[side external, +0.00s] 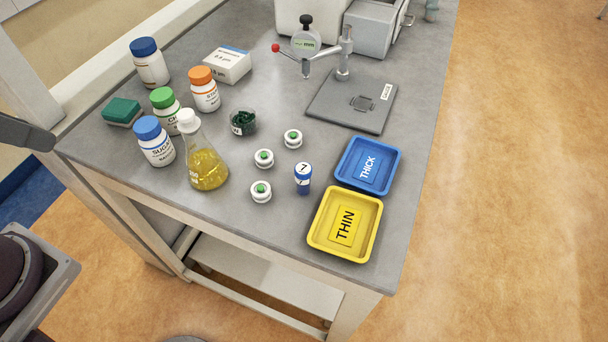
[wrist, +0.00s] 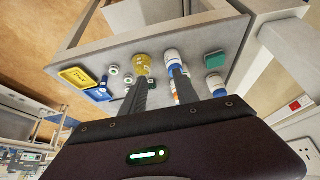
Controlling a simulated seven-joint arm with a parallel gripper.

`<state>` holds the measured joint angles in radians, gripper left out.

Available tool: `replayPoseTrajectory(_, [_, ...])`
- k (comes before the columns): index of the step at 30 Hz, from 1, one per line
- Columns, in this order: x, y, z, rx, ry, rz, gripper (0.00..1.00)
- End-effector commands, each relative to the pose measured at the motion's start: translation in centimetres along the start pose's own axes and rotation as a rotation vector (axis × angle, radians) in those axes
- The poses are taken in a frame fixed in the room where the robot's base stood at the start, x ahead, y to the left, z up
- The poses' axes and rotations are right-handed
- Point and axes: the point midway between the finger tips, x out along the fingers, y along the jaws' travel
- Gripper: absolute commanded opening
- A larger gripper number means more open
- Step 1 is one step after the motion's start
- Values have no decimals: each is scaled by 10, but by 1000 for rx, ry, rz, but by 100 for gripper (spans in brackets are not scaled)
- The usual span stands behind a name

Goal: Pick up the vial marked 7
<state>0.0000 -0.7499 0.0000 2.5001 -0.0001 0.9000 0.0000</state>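The vial marked 7 (side external: 303,180) stands upright on the grey bench in the side view. It has a blue body and a white top with a black 7. It is just left of the blue and yellow trays, apart from them. My gripper (wrist: 160,73) shows in the wrist view with its two dark fingers apart, open and empty. It is away from the bench items, and its fingers are not in the side view. I cannot make out the vial clearly in the wrist view.
Several white discs with green centres (side external: 264,158) lie left of the vial. A flask of yellow liquid (side external: 208,170) and several capped bottles (side external: 155,142) stand further left. A blue THICK tray (side external: 392,160), a yellow THIN tray (side external: 316,232) and a gauge stand (side external: 375,118) are to the right.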

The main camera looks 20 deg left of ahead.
Motion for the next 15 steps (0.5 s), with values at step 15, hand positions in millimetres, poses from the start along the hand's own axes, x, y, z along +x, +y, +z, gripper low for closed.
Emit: replayPoseTrajectory(15, [0,2,-6,34,-9,3,52])
